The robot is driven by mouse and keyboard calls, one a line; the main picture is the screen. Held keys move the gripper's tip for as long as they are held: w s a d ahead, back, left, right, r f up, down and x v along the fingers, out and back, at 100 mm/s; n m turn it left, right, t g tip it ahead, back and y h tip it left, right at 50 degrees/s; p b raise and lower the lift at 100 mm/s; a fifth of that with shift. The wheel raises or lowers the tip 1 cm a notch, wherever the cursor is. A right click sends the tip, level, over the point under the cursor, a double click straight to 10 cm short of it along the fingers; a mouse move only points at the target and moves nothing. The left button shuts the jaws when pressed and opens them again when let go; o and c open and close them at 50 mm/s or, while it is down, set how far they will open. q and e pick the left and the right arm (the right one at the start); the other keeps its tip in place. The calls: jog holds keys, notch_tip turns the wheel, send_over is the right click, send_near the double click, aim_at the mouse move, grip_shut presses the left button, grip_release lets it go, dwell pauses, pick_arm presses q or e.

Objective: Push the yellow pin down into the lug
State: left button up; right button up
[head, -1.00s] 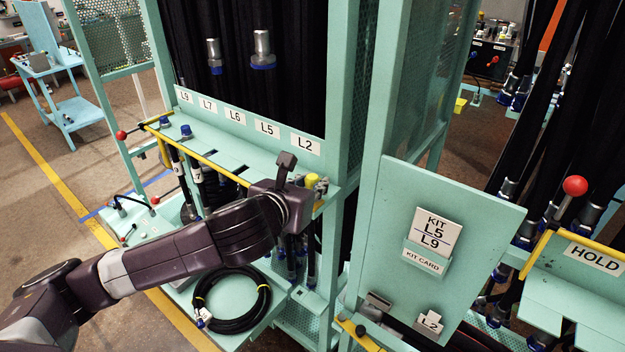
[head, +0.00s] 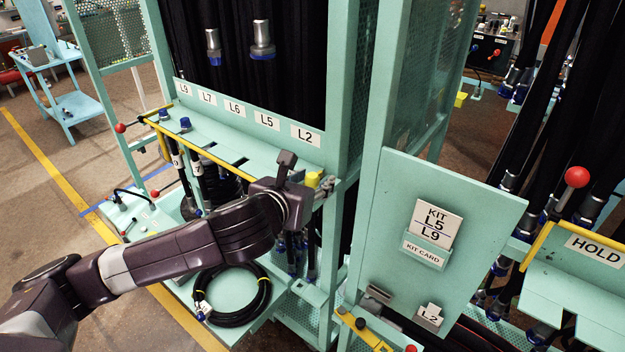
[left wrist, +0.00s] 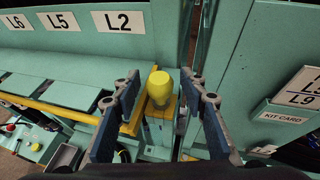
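The yellow pin (head: 313,179) stands at the front right corner of the rack shelf, below the L2 label. In the left wrist view its rounded yellow head (left wrist: 159,84) shows from above, over a yellow piece at the end of the bar. My left gripper (head: 320,188) is at the pin. In the left wrist view my left gripper (left wrist: 159,92) is open, with one finger on each side of the pin and gaps between. The lug and the pin's lower part are hidden below the head. My right gripper is not in view.
A yellow bar (head: 215,160) runs along the shelf's front edge. A rack post and the kit card panel (head: 465,215) stand close on the right. Black hoses hang behind and below. A coiled hose (head: 232,318) lies on the lower shelf.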

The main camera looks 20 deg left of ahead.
pick_arm(q)
jog(key=shift+r, duration=5.05)
jog(key=shift+f, duration=0.1)
